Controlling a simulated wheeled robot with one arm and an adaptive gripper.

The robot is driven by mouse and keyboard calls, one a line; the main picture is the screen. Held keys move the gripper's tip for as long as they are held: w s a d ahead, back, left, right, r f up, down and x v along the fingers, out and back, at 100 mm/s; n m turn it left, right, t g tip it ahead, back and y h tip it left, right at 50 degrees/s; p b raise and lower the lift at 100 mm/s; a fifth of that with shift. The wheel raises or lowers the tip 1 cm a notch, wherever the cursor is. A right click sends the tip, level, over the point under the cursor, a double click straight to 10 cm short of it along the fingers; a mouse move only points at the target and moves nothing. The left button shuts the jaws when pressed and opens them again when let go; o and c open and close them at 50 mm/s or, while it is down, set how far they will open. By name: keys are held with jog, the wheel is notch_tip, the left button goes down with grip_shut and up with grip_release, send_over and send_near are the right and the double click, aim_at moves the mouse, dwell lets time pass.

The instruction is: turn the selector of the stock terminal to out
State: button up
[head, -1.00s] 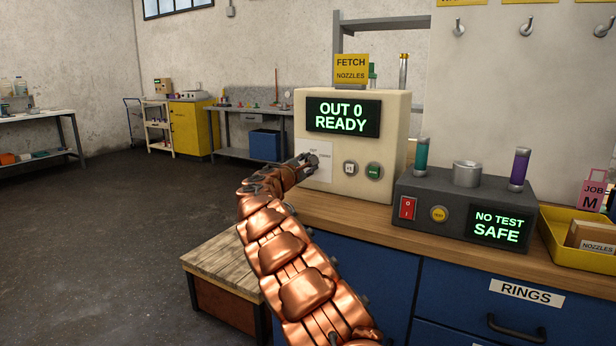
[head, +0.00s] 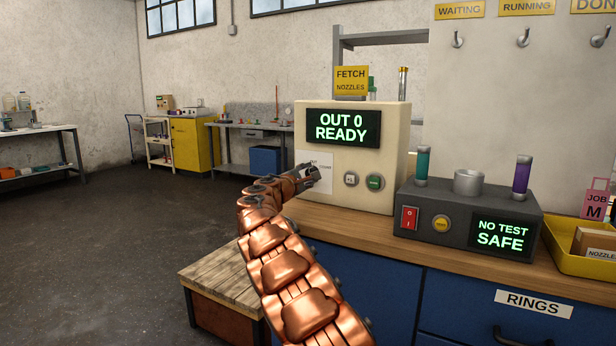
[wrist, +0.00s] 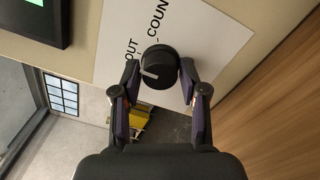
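The stock terminal (head: 389,142) is a cream box on the bench; its screen (head: 343,128) reads "OUT 0 READY". Its selector (wrist: 159,63) is a round black knob on a white label plate (wrist: 205,50), with a white pointer mark toward the lower left in the wrist view. "OUT" and "COUNT" are printed beside it. My gripper (head: 308,172) is at the terminal's front and hides the knob in the head view. In the wrist view my gripper (wrist: 160,68) has one fingertip on each side of the knob, apparently with slight gaps; firm contact cannot be made out.
Two buttons (head: 374,182) sit right of the label plate. A dark test unit (head: 458,220) with "NO TEST SAFE" and a yellow tray (head: 590,262) stand further right. A wooden-topped stand (head: 222,281) is below left. Open floor lies to the left.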

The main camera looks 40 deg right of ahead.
jog(key=shift+o, duration=1.3)
jog(key=shift+a, duration=0.1)
jog(key=shift+v, duration=5.95)
jog(key=shift+s, duration=0.1)
